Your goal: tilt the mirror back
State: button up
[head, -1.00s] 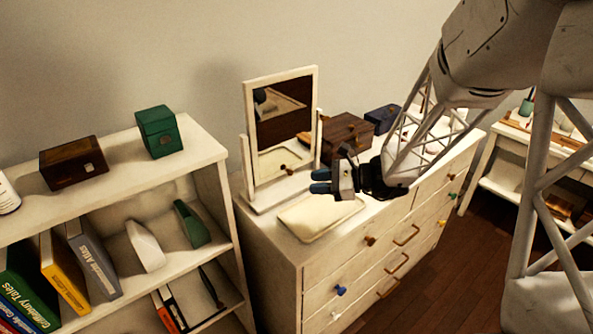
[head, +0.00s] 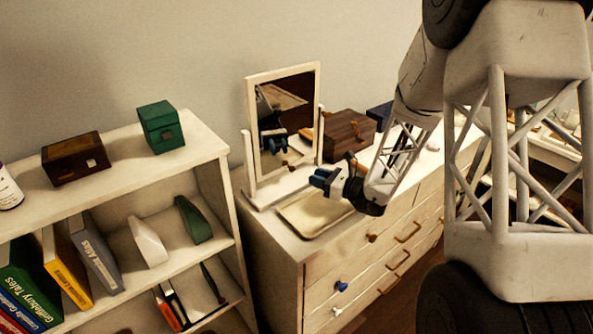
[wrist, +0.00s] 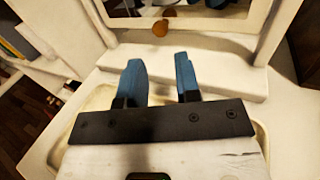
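The mirror (head: 270,108) stands on the dresser in a white frame between two white posts on a base. A small brown knob (head: 284,165) is at its lower edge. In the wrist view the knob (wrist: 160,28) shows just beyond my fingertips, with the lower frame (wrist: 190,24) behind it. My gripper (head: 320,178) is in front of the mirror, above a shallow cream tray (head: 290,207). Its two blue fingers, also in the wrist view (wrist: 160,72), are apart with nothing between them. They point toward the knob and do not appear to touch it.
The dresser (head: 275,248) has several drawers with knobs and handles. A brown wooden box (head: 350,135) stands right of the mirror, with a dark blue box (head: 380,114) behind it. A bookshelf (head: 215,150) with a green box (head: 160,128) stands to the left.

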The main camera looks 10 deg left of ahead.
aim_at(294, 169)
jog(key=shift+a, duration=0.1)
jog(key=shift+x, duration=3.8)
jog(key=shift+c, duration=0.5)
grip_shut()
